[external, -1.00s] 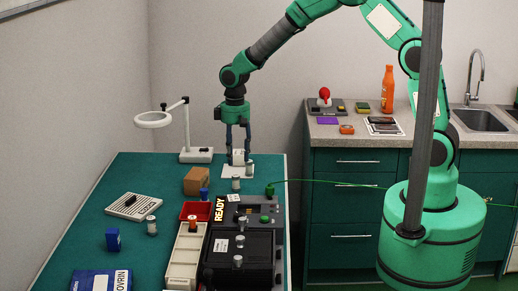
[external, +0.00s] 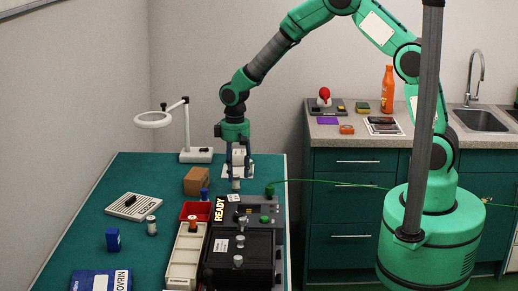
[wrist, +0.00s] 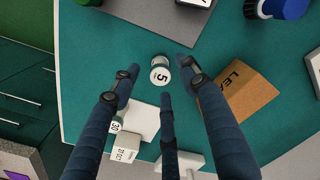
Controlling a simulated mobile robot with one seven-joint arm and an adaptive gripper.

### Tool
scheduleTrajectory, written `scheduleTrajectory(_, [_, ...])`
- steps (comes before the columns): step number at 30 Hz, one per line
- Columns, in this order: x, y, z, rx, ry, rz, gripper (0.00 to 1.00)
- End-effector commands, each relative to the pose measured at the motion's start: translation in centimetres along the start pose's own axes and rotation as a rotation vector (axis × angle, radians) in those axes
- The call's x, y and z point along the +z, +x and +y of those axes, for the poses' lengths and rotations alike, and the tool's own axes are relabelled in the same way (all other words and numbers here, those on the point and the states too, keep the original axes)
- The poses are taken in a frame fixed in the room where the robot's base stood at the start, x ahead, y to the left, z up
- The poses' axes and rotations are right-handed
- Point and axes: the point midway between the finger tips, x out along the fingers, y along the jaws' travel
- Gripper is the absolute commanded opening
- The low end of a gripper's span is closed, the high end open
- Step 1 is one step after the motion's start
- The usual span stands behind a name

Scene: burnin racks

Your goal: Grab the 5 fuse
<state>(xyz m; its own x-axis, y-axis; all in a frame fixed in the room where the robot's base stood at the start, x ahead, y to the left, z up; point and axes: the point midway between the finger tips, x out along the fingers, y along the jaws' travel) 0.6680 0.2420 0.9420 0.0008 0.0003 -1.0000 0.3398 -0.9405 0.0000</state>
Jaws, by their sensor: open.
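The 5 fuse (wrist: 160,74), a small pale cylinder with a "5" on its label, stands upright on the green bench in the wrist view. It also shows in the external view (external: 236,184), just below and in front of my gripper (external: 238,163). In the wrist view my gripper (wrist: 157,82) has its dark fingers spread, with the fuse between and just beyond the tips. Nothing is held. Whether a finger touches the fuse cannot be told.
A fuse marked 30 (wrist: 115,125), a white box (wrist: 127,146) and a white plate (wrist: 146,120) sit close to the fingers. A cardboard box (wrist: 240,97) stands to the right. The black READY unit (external: 240,248) and red tray (external: 187,211) are nearer the external camera.

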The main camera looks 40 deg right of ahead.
Motion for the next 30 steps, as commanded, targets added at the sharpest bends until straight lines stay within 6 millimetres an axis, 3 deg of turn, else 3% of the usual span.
scheduleTrajectory(10, [-0.1,3.9,-0.1,0.000,0.000,-0.001,0.45])
scheduleTrajectory(29, [-0.1,4.2,-0.1,0.000,0.000,-0.001,0.45])
scheduleTrajectory(30, [-0.1,4.2,-0.1,0.000,0.000,-0.001,0.37])
